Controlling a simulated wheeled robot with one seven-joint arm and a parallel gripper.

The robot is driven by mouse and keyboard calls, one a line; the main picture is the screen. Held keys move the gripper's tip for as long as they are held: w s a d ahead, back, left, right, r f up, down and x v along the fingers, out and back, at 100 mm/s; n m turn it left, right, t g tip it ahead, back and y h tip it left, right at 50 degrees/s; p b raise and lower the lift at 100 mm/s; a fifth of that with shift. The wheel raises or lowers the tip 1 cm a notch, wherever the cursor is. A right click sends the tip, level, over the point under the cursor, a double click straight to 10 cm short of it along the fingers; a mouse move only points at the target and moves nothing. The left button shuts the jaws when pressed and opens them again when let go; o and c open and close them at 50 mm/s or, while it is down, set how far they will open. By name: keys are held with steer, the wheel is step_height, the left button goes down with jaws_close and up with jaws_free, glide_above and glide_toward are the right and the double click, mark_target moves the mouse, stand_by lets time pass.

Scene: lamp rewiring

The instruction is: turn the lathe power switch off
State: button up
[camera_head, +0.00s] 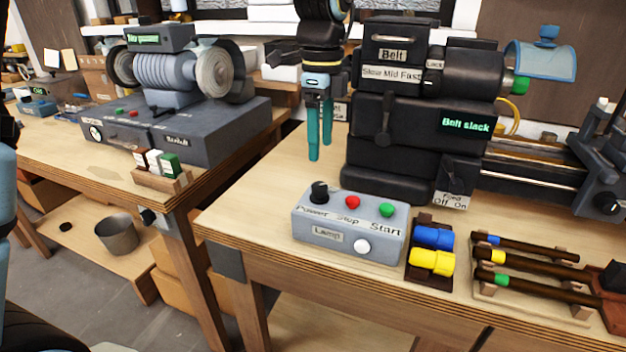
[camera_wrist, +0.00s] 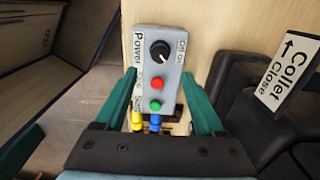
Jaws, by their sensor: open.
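The grey lathe control box (camera_head: 330,243) stands on the front of the right bench. Its black power knob (camera_head: 319,191) is at the left end, beside a red Stop button (camera_head: 352,202) and a green Start button (camera_head: 387,210). The wrist view shows the knob (camera_wrist: 160,51) with a white pointer mark and small "Off On" lettering beside it; I cannot tell which setting it points to. My gripper (camera_head: 320,152) points down with its teal fingers apart, empty, above the box's knob end and apart from it. In the wrist view the box lies beyond the open fingers.
The black lathe (camera_head: 415,140) with a "Belt slack" display stands behind the box. A holder with blue and yellow pieces (camera_head: 432,260) is right of it, then a rack of dark rods (camera_head: 535,265). A grinder (camera_head: 175,125) stands on the left bench.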

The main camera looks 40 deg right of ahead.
mark_target(319, 185)
step_height(319, 185, down, 9)
steer(key=shift+f+p, duration=0.1)
steer(key=shift+p, duration=0.65)
jaws_close()
